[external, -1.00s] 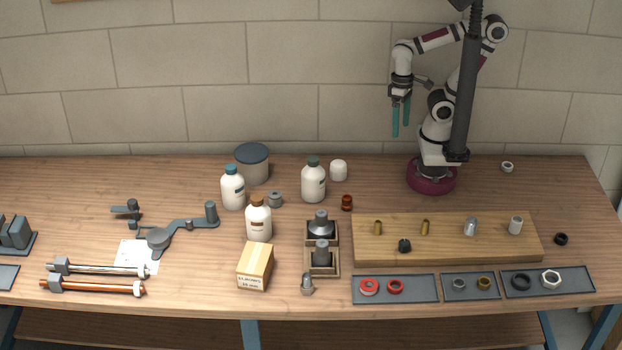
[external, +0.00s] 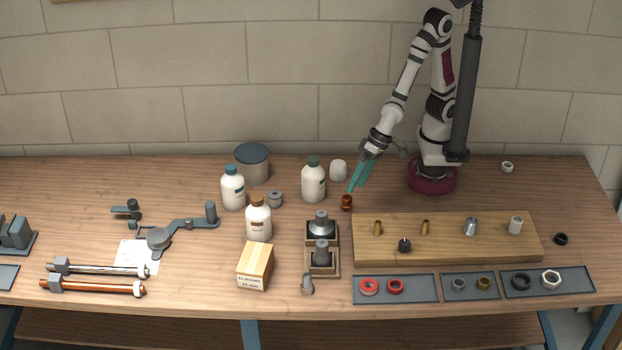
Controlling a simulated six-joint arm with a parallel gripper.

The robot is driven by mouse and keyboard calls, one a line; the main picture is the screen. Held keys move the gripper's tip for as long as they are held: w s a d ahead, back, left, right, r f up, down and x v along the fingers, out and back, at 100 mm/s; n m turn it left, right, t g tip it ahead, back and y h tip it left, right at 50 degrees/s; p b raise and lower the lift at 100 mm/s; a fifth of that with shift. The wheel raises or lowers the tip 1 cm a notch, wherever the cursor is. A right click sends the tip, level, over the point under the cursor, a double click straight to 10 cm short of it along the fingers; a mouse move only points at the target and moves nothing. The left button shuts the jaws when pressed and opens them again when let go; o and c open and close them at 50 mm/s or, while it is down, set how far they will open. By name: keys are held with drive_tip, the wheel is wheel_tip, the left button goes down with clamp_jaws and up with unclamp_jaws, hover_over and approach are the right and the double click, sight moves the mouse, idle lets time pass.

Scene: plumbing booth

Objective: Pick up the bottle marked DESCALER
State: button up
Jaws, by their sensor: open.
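Three white bottles stand upright on the bench. One has a blue cap (external: 233,189), one has a brown cap (external: 258,221), and one has a dark green cap (external: 313,182). Their labels are too small to read, so I cannot tell which is marked DESCALER. My gripper (external: 357,178), with teal fingers, is open and empty. It is tilted down to the left, to the right of the green-capped bottle and apart from it, around the height of the small brown fitting.
A white cap-like piece (external: 338,170) and a brown fitting (external: 347,202) are close to my gripper. A grey tub (external: 252,165) stands behind the bottles. A cardboard box (external: 255,266) and dark fittings on blocks (external: 322,258) are in front. A wooden board (external: 450,250) lies to the right.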

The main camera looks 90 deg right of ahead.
wheel_tip(320, 180, down, 4)
drive_tip(key=t+h, duration=0.2)
drive_tip(key=n+t+h, duration=0.2)
drive_tip(key=t+h, duration=0.4)
approach(313, 178)
drive_tip(key=w+d+f, duration=0.1)
drive_tip(key=d+f, duration=0.1)
drive_tip(key=w+d+f, duration=0.2)
drive_tip(key=shift+w+d+f, duration=0.1)
drive_tip(key=shift+w+d, duration=0.15)
drive_tip(key=shift+d, duration=0.1)
drive_tip(key=x, duration=0.6)
drive_tip(key=c, duration=1.6)
